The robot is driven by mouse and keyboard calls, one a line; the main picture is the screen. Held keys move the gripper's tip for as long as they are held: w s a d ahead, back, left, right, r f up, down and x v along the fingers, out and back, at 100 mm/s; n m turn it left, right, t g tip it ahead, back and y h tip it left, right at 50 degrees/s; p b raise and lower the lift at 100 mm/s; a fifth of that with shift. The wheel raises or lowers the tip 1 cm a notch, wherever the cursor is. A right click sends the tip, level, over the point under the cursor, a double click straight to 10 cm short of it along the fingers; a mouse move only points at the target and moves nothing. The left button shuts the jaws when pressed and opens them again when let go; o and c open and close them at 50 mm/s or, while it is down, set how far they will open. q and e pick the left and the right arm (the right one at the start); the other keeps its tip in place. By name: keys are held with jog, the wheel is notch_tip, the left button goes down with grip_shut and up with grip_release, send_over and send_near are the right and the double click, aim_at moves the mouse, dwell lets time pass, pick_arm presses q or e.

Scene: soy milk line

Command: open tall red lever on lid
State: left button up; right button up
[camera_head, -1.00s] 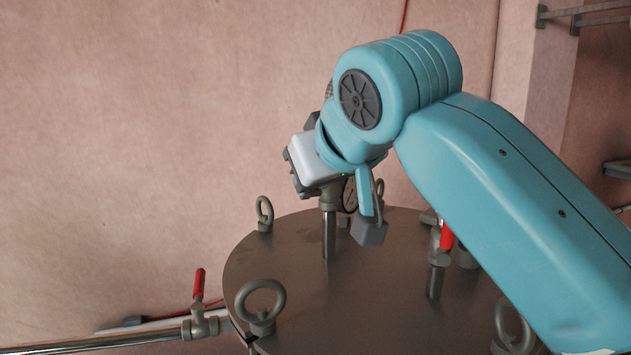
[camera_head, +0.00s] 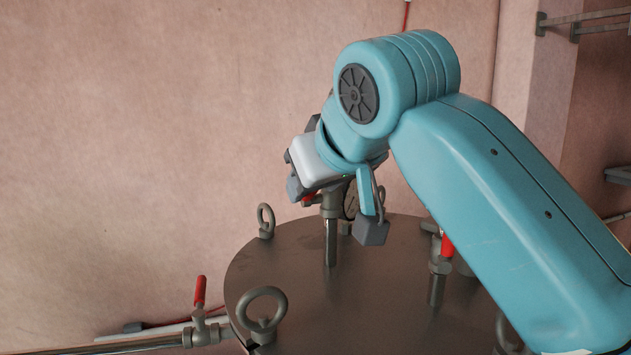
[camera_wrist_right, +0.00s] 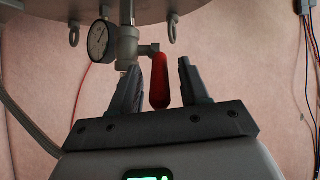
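The tall red lever (camera_wrist_right: 159,86) shows in the right wrist view, on a valve (camera_wrist_right: 128,48) whose pipe joins the steel lid. My right gripper (camera_wrist_right: 161,72) is open, with one dark finger on each side of the lever and a visible gap to it on both sides. In the head view my right gripper (camera_head: 297,184) is at the top of the upright pipe (camera_head: 330,238) on the lid (camera_head: 300,262). There only a small red bit of the lever (camera_head: 308,198) shows below the gripper; the rest is hidden. My left gripper is not in view.
A pressure gauge (camera_wrist_right: 98,41) sits beside the valve. Lifting eyes (camera_head: 262,308) stand around the lid. Another red-handled valve (camera_head: 447,246) stands at the right, partly behind my arm. A red lever (camera_head: 200,291) is on a pipe at lower left.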

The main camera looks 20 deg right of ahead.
jog(key=v, duration=0.7)
jog(key=shift+s+r, duration=0.15)
